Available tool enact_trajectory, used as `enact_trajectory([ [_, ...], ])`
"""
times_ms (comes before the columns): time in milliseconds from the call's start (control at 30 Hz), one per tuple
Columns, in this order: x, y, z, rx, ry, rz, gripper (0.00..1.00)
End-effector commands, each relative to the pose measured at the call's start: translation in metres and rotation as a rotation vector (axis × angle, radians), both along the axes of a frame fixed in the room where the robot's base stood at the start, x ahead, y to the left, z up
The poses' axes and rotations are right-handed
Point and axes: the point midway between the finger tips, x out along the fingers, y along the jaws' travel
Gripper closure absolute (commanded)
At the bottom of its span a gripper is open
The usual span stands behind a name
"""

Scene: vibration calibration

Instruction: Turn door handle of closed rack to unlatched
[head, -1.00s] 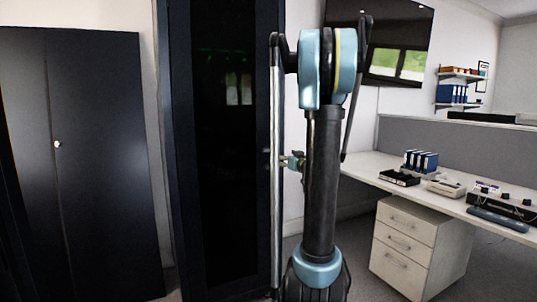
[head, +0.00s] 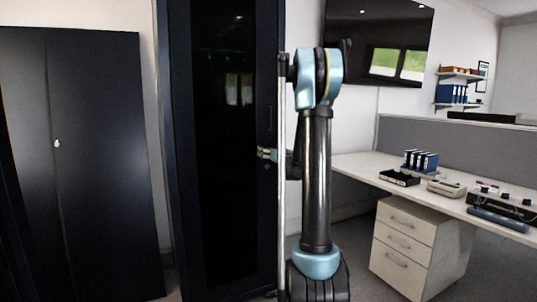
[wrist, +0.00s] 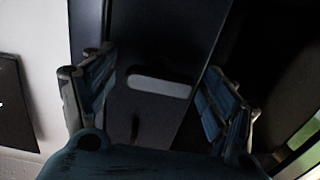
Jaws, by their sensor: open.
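The closed rack (head: 222,230) is a tall dark cabinet with a dark glass door, left of my arm in the head view. My gripper (head: 267,154) is at the right edge of its door, partly hidden by my arm. In the wrist view my gripper (wrist: 160,62) is open, one finger on each side. A light grey rounded bar, apparently the door handle (wrist: 158,87), lies between the fingers on the dark door frame. I see no contact with it. A small dark slot or lever (wrist: 135,127) shows below it. Whether the handle is latched cannot be told.
A dark two-door cabinet (head: 100,170) stands to the left of the rack. A desk (head: 365,171) with folders and devices, and a drawer unit (head: 412,245) below it, stand to the right. A wall screen (head: 388,40) hangs behind. Floor shows between rack and drawers.

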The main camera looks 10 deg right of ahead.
Motion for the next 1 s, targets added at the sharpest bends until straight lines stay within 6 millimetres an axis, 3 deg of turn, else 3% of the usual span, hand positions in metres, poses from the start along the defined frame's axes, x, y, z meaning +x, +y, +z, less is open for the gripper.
enact_trajectory([
  [367,0.0049,0.0017,0.0000,0.000,0.000,0.000,0.22],
  [567,0.0048,0.0015,0.0001,0.000,0.000,0.000,0.65],
  [600,0.0048,0.0015,0.0001,0.000,0.000,0.000,0.66],
  [1000,0.0050,0.0013,0.0002,0.048,0.015,0.000,0.67],
])
